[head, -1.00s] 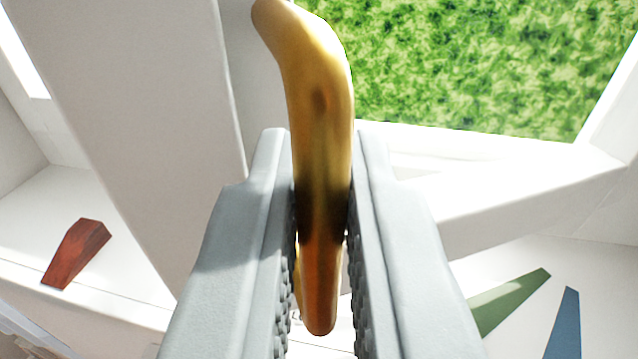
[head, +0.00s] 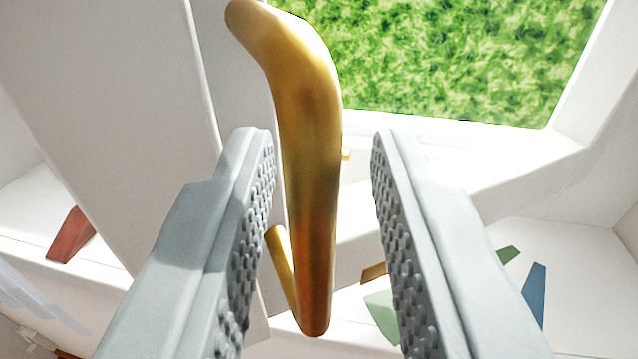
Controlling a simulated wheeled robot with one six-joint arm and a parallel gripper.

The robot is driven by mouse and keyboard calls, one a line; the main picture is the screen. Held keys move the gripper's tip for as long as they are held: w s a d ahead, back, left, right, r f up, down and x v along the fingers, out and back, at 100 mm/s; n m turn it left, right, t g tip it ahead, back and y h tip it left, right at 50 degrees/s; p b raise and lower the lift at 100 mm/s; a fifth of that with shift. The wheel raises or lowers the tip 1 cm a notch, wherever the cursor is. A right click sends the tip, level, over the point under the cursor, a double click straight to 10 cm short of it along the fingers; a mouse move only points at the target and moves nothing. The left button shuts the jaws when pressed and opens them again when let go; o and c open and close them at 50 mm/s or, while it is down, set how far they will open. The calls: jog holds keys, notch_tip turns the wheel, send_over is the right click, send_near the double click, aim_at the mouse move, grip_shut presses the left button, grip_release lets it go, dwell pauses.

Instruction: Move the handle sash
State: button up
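The brass handle (head: 308,150) of the window sash stands close in front of me, its bent end at the top and its rounded end low in the picture. The white sash frame (head: 110,110) runs down the left side behind it. My gripper (head: 322,140) is open, with one ridged grey finger on each side of the handle. A gap shows between the handle and each finger, wider on the right. A thin brass piece shows behind the lower part of the handle.
Green foliage (head: 460,60) shows beyond the window at the top right. On the white sill lie a red-brown wedge (head: 70,236) at the left, and a green piece (head: 508,255) and a blue piece (head: 535,290) at the right. A pale green piece (head: 381,312) is partly hidden by my right finger.

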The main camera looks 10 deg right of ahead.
jog(key=shift+s, duration=0.1)
dwell(0.5)
jog(key=s+a, duration=0.2)
jog(key=s, duration=1.5)
jog(key=shift+s, duration=0.15)
